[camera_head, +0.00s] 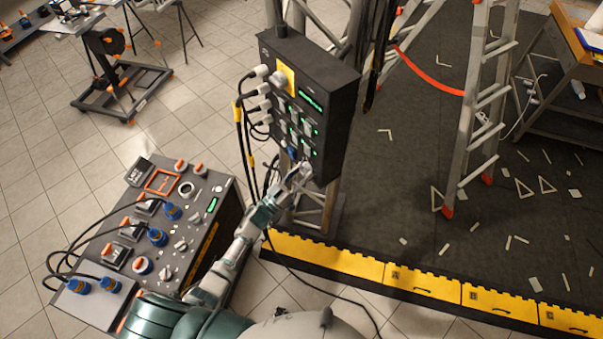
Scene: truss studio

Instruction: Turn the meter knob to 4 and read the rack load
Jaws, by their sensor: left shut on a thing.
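The black meter box (310,75) hangs on the truss and carries green lit displays (311,101), sockets and a yellow label. The display digits are too small to read. My left gripper (300,174) reaches up to the lower end of the box's front face. It is shut on what appears to be the meter knob, which the fingers hide, so its setting cannot be told. My right gripper is not in view.
White plugs (259,71) with hanging cables are on the box's left side. A control console (215,188) with blue connectors stands at lower left. A ladder (489,110) stands on the dark mat (405,165), which has yellow edging (340,266) and scattered white pieces.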

